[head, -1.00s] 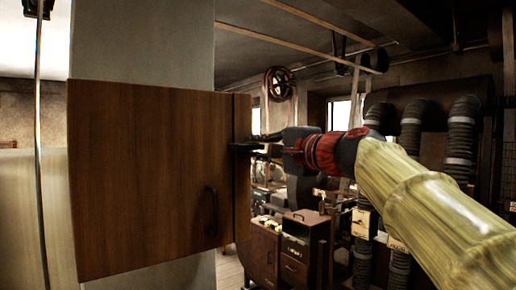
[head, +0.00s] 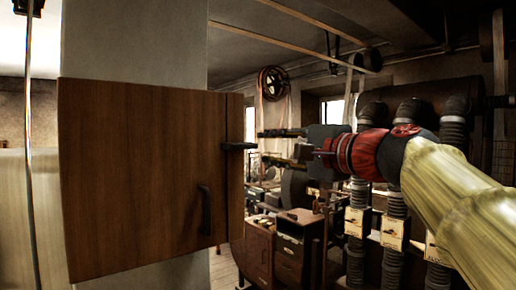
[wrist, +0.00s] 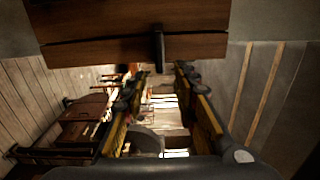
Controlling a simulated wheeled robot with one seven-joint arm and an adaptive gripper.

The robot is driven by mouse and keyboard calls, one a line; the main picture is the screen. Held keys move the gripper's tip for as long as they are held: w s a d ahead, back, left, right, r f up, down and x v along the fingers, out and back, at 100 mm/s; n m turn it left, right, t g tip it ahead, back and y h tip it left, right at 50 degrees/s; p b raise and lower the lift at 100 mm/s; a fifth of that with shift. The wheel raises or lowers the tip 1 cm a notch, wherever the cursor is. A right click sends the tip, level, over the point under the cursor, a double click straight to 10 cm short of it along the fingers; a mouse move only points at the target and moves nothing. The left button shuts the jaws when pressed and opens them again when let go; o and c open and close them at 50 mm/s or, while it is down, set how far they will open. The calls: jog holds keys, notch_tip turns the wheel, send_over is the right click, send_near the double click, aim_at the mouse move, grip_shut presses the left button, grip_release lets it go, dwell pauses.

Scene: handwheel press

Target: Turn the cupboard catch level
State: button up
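The brown wooden cupboard (head: 140,175) hangs on a pale pillar. Its dark catch (head: 238,146) is at the right side, crossing the seam near the door's edge. It lies about level in the head view. In the wrist view the catch (wrist: 159,48) lies across the seam between the two wooden parts. My gripper (head: 272,147) is to the right of the catch, apart from it. Its two fingers are spread, one above the other, with nothing between them. In the wrist view my gripper (wrist: 160,85) also shows open, with the catch beyond the fingertips.
A dark curved door handle (head: 206,210) is low on the cupboard door. A thin pole (head: 30,150) stands at the left. Open space surrounds my gripper.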

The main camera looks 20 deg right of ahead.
jog(key=shift+v, duration=2.05)
jog(key=s+d+f+n+g+h+b, duration=0.1)
jog(key=d+f+n+g+h, duration=0.15)
jog(key=f, duration=1.05)
jog(key=s+d+f+n+g+h, duration=0.1)
jog(key=f+n+g, duration=0.15)
jog(key=f, duration=0.95)
jog(key=s+a+f+n+g+b, duration=0.2)
jog(key=s+f, duration=0.3)
jog(key=f, duration=0.6)
jog(key=s+a+f+n+g+h+b, duration=0.1)
jog(key=s+a+f+n, duration=0.3)
jog(key=f, duration=0.7)
jog(key=s+a+f+n+g+h+b, duration=0.1)
jog(key=s+a+f+n+g+b, duration=0.2)
jog(key=s+f, duration=0.5)
notch_tip(320, 180, down, 4)
jog(key=shift+s+r+n+g, duration=0.15)
jog(key=shift+s+n+g, duration=0.1)
jog(key=shift+n+g, duration=0.05)
